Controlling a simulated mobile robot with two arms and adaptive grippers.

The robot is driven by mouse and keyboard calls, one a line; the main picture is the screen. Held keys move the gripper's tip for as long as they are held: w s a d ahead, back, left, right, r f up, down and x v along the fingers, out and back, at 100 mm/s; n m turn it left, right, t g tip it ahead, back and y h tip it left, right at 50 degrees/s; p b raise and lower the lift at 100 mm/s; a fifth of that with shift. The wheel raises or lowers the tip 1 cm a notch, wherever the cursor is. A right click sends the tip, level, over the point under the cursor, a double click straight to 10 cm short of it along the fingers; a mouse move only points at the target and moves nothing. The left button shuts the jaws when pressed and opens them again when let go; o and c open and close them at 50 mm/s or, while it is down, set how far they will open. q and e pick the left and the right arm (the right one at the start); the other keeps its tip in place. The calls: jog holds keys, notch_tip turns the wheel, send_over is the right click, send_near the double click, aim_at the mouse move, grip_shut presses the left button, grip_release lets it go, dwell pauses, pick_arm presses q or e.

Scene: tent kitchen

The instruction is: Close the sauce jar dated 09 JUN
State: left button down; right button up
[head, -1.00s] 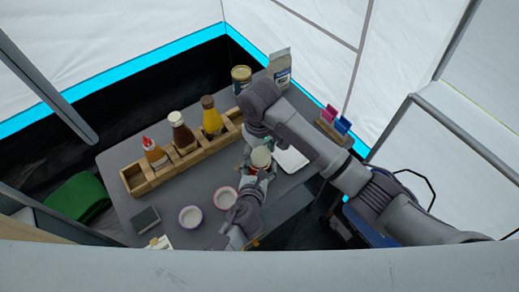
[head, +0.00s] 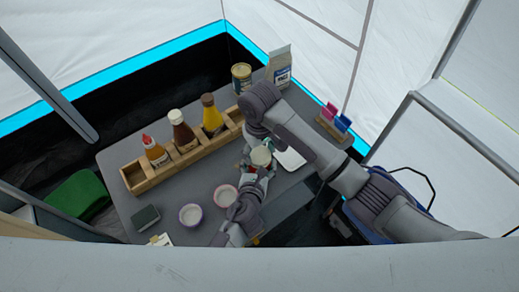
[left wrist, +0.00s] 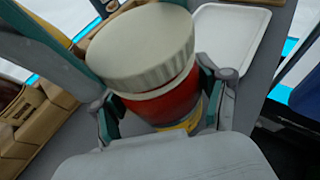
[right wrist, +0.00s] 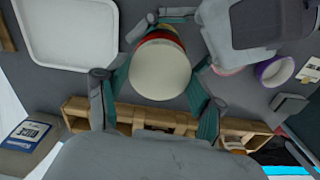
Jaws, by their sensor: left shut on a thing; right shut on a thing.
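The sauce jar (left wrist: 170,104) has a red body with a yellow band low down. A ribbed cream lid (left wrist: 140,48) sits on its top; whether it is fully seated I cannot tell. My left gripper (left wrist: 165,112) is shut around the jar's body from the side. My right gripper (right wrist: 163,90) comes from above and is shut on the lid, its teal fingers on either side. In the head view the jar with its lid (head: 261,157) is over the right part of the table, between both grippers. No date is readable on it.
A wooden rack (head: 185,155) with several sauce bottles stands behind. A white tray (head: 291,159) lies close on the right. Two small bowls (head: 190,215) (head: 225,196) and a dark box (head: 145,217) are at front left. A can (head: 241,78) and bag (head: 279,68) stand at the back.

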jog(key=m, duration=0.7)
jog(key=shift+a, duration=0.15)
jog(key=m, duration=0.5)
jog(key=o, duration=0.7)
jog(key=shift+r, duration=2.25)
jog(key=shift+c, duration=0.3)
